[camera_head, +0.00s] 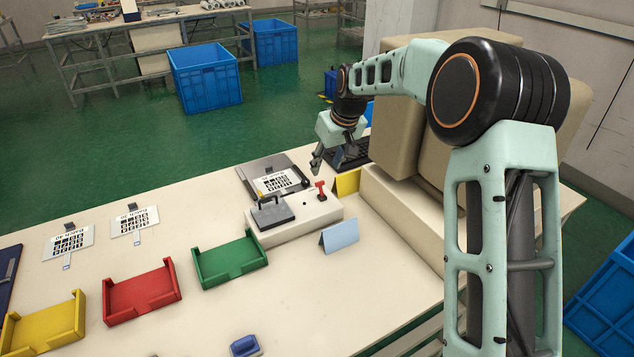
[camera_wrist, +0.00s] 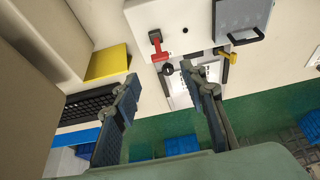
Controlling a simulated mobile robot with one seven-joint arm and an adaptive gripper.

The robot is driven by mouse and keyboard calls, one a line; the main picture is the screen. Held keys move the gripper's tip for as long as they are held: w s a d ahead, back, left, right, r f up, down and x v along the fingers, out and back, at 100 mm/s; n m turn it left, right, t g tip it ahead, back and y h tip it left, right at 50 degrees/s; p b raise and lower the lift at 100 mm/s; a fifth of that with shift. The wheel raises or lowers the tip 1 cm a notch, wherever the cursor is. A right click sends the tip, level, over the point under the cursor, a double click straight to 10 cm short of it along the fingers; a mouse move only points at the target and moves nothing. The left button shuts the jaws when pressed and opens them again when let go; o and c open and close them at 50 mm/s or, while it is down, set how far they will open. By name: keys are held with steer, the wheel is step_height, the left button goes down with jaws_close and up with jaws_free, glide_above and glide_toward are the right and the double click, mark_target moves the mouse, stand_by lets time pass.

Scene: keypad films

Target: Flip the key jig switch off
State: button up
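The key jig (camera_head: 300,220) is a white box on the table, with a grey handled plate (camera_head: 272,213) on top. Its red switch lever (camera_head: 321,188) stands at the right of the box. In the wrist view, the red lever (camera_wrist: 160,48) lies beyond my fingertips, on the jig's white top (camera_wrist: 190,22). My gripper (camera_head: 318,160) hangs above and behind the jig, apart from the lever. In the wrist view my gripper (camera_wrist: 162,82) has its two fingers spread with nothing between them. I cannot tell the switch's on or off position.
A black knob (camera_head: 305,183) sits close to the lever. A printed keypad sheet (camera_head: 275,182) lies behind the jig. Green (camera_head: 230,262), red (camera_head: 141,292) and yellow (camera_head: 45,325) trays are at left.

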mark_target(320, 182)
steer(key=x, duration=0.9)
steer(key=shift+f, duration=0.35)
jaws_close()
